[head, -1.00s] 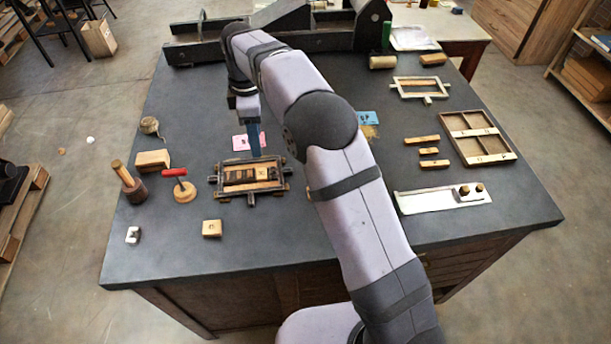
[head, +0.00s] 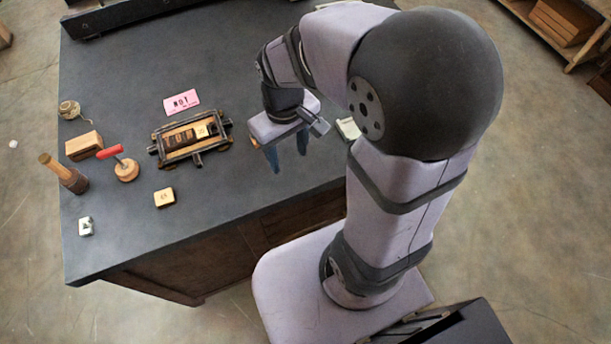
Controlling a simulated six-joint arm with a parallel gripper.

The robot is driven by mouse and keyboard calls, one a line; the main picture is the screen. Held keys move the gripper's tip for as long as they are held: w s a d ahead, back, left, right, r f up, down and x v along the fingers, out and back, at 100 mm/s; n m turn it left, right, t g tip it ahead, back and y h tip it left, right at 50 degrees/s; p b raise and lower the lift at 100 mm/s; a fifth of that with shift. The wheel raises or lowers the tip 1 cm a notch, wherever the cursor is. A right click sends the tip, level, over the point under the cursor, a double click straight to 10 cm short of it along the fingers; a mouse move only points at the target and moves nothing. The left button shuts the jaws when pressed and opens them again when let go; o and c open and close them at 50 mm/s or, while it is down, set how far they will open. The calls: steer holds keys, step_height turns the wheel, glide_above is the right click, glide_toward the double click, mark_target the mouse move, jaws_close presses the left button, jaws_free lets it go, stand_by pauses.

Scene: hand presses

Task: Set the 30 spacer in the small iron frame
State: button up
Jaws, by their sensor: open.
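The small iron frame (head: 157,151), dark with bars sticking out at its sides, lies on the bench at left centre. Inside it are dark type blocks (head: 180,139) and a light square piece (head: 202,131) at the right end. The mark on that piece is too small to read surely, so I cannot tell if it is the 30 spacer. Another pale block (head: 164,198) with an unreadable mark lies on the bench in front of the frame. My gripper (head: 288,160) is open and empty, to the right of the frame and apart from it, fingers pointing down near the bench's front edge.
A pink card (head: 182,103) lies behind the frame. The bench behind the card is clear.

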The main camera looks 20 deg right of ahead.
steer(key=s+d+f+m, duration=0.1)
steer(key=s+f+m, duration=0.1)
steer(key=s, duration=0.4)
steer(key=shift+d+m, duration=0.25)
steer(key=shift+m, duration=0.05)
